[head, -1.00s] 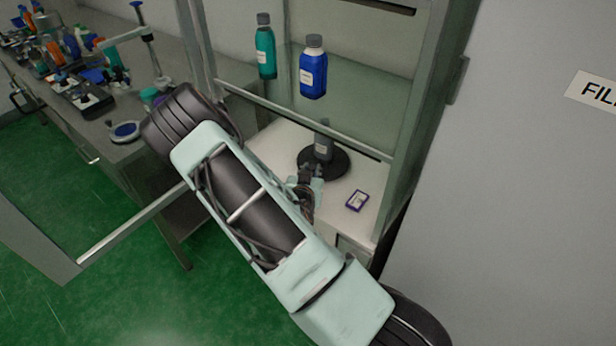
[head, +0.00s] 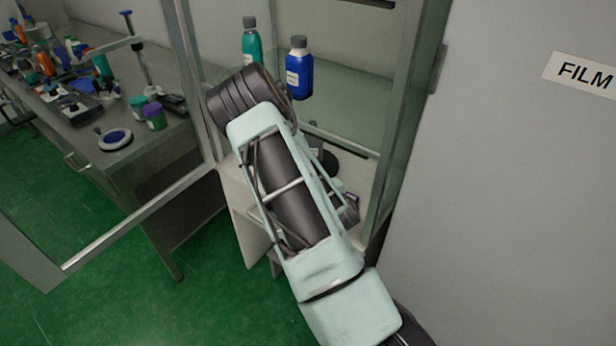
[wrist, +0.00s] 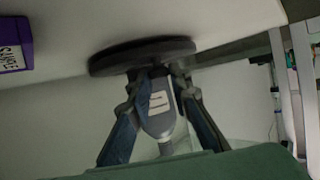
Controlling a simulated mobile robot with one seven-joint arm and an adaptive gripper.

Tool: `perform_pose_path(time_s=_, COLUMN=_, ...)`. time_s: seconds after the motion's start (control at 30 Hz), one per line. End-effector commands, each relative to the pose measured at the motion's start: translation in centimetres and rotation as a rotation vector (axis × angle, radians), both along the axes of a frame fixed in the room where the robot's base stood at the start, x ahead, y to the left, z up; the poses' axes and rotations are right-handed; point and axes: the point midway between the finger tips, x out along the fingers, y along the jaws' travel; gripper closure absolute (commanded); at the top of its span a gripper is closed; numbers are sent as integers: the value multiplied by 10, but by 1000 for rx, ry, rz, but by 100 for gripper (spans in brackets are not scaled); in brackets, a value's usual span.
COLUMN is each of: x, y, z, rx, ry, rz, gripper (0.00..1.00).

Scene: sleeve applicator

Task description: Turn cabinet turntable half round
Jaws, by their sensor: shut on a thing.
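The turntable is a black round disc (wrist: 140,55) on the white cabinet floor. In the head view only part of the turntable (head: 329,161) shows behind my arm. A grey bottle (wrist: 160,106) with a white label stands on the disc; the wrist view shows it upside down. My gripper (wrist: 161,80) is shut on the bottle, one finger on each side, close to the disc. My arm hides the gripper and most of the bottle in the head view.
A purple box (wrist: 14,44) lies on the cabinet floor beside the turntable. A teal bottle (head: 251,42) and a blue bottle (head: 299,68) stand higher in the cabinet. The framed glass door (head: 140,222) is open at left. A cluttered bench (head: 95,128) stands beyond it.

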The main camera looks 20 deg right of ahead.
Motion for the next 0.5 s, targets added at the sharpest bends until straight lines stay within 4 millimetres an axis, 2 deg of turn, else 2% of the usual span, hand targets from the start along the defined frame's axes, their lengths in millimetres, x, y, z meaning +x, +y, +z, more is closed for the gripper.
perform_pose_path(time_s=0.5, x=-2, y=-6, z=1, rx=-2, ry=-2, rz=64, gripper=100)
